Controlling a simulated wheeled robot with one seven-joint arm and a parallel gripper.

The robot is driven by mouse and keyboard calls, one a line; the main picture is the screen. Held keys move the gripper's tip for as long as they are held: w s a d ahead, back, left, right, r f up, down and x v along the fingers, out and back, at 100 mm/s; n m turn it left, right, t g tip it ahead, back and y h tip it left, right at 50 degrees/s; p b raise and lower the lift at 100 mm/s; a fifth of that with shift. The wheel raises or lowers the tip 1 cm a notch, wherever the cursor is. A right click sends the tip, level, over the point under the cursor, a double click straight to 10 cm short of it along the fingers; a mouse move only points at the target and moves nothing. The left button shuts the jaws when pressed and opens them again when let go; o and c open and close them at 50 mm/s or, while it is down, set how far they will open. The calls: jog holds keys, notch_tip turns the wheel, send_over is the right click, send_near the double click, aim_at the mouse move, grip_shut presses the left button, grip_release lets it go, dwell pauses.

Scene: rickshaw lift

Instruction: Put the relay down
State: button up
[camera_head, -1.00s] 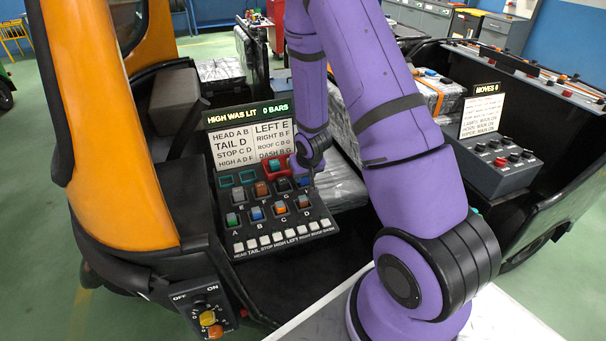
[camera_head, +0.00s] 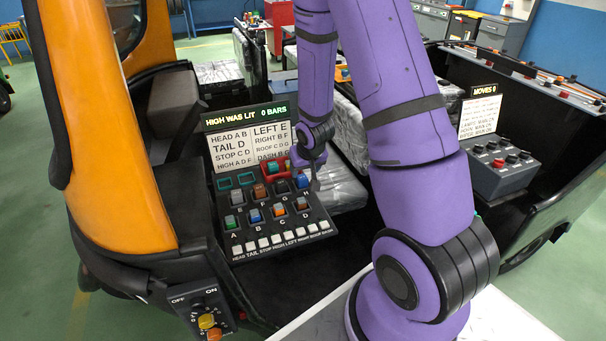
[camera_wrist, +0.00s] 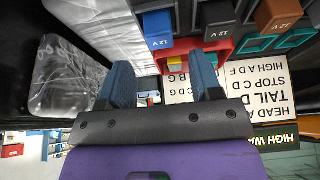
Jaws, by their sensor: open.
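A blue relay marked 12 V (camera_wrist: 158,28) stands upright in the upper row of the sloped relay panel. In the head view it is the blue block (camera_head: 303,181) at the row's right end. A dark relay (camera_wrist: 217,22) and a brown relay (camera_wrist: 278,14) stand beside it. My gripper (camera_wrist: 163,75) is open. Its two dark blue fingers are apart with no relay between them, and the blue relay lies beyond the fingertips. In the head view my gripper (camera_head: 315,167) is just above the blue relay, partly hidden by the wrist.
A red holder (camera_head: 272,172) with a teal-topped piece sits above the row, next to empty teal-framed sockets (camera_head: 223,183). Several relays fill the lower row. A label board (camera_head: 250,147) rises behind. A switch box (camera_head: 205,310) is at lower left, a button box (camera_head: 497,165) at right.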

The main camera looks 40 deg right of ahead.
jog(key=w+a+r+v, duration=0.1)
jog(key=w+v, duration=0.1)
jog(key=v, duration=1.4)
jog(key=s+a+r+n, duration=0.1)
jog(key=s+a+r, duration=0.2)
jog(key=s+r, duration=0.3)
jog(key=s+a+r+n, duration=0.1)
jog(key=s+a+r, duration=0.2)
jog(key=s+r, duration=0.4)
jog(key=s+a+r+n+t+y, duration=0.1)
jog(key=s+a+r, duration=0.3)
jog(key=s+r, duration=0.2)
jog(key=shift+s+r, duration=0.35)
jog(key=shift+s, duration=0.6)
